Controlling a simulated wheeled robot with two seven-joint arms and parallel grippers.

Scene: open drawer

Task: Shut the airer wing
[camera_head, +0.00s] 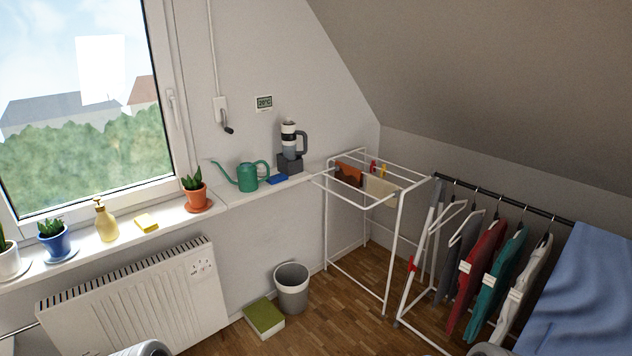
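The white airer (391,258) stands upright on the floor in the corner, between the window-side ledge and the clothes rail. Its top rails are spread out roughly level, with the left edge reaching to the ledge. A rust-brown cloth (349,174) and a cream cloth (381,190) hang over the rails, with small red and yellow pegs behind them. I cannot tell clearly which rails form the wing. Neither of my grippers shows; only rounded grey-white parts of mine appear at the bottom edge, left and right, well short of the airer.
A grey bin (291,290) and a green-topped box (264,319) stand on the floor left of the airer. A clothes rail (510,204) with several garments stands close on its right. A watering can (247,178) and coffee maker (291,146) are on the ledge. Bare floor lies in front.

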